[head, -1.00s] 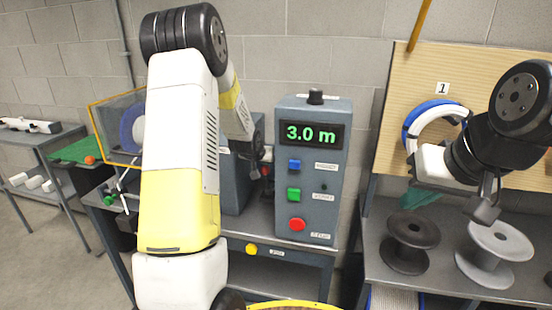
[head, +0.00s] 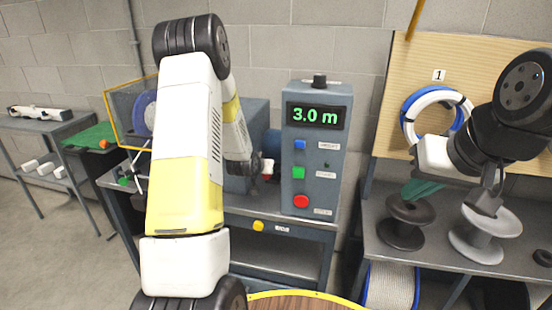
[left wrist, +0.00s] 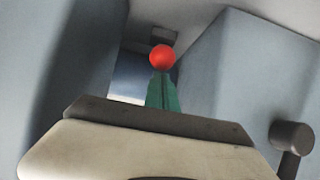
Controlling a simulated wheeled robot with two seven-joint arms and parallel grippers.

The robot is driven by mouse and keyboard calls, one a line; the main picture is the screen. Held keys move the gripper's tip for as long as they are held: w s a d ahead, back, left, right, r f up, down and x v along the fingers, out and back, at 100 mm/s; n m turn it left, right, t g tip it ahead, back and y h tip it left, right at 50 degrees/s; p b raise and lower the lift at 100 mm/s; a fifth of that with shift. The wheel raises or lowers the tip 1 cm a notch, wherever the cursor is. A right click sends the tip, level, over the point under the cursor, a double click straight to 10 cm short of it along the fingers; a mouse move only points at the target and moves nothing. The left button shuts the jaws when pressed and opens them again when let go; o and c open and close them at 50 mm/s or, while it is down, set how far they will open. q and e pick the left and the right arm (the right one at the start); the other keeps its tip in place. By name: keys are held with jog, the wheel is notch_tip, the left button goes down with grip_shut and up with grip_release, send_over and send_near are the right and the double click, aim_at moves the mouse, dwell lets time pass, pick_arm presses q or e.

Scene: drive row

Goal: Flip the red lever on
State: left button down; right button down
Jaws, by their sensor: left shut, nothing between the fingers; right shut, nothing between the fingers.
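The red lever's round knob (left wrist: 163,58) shows in the left wrist view, just past the fingertips of my left gripper (left wrist: 162,80). Its teal fingers are shut and empty, pointing at the knob; I cannot tell whether they touch it. The lever's shaft is hidden. In the head view, the left arm reaches down to the grey machine, and a small red spot (head: 267,177) shows beside its white hand. My right gripper (head: 418,191) is shut and empty, above the spool shelf at right.
A grey control box (head: 316,180) with a "3.0 m" display and blue, green and red buttons stands right of the left hand. Grey machine walls (left wrist: 235,85) flank the knob. Dark and grey spools (head: 403,225) stand under my right gripper.

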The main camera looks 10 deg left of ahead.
pick_arm(q)
jog(key=s+f, duration=0.2)
jog(key=shift+a+f, duration=0.1)
jog(key=shift+f, duration=0.2)
jog(key=shift+a, duration=0.1)
jog(key=shift+w, duration=0.1)
notch_tip(320, 180, up, 6)
send_over(263, 176)
jog(key=s, duration=0.8)
jog(key=shift+s+f, duration=0.4)
jog(key=shift+f, duration=0.05)
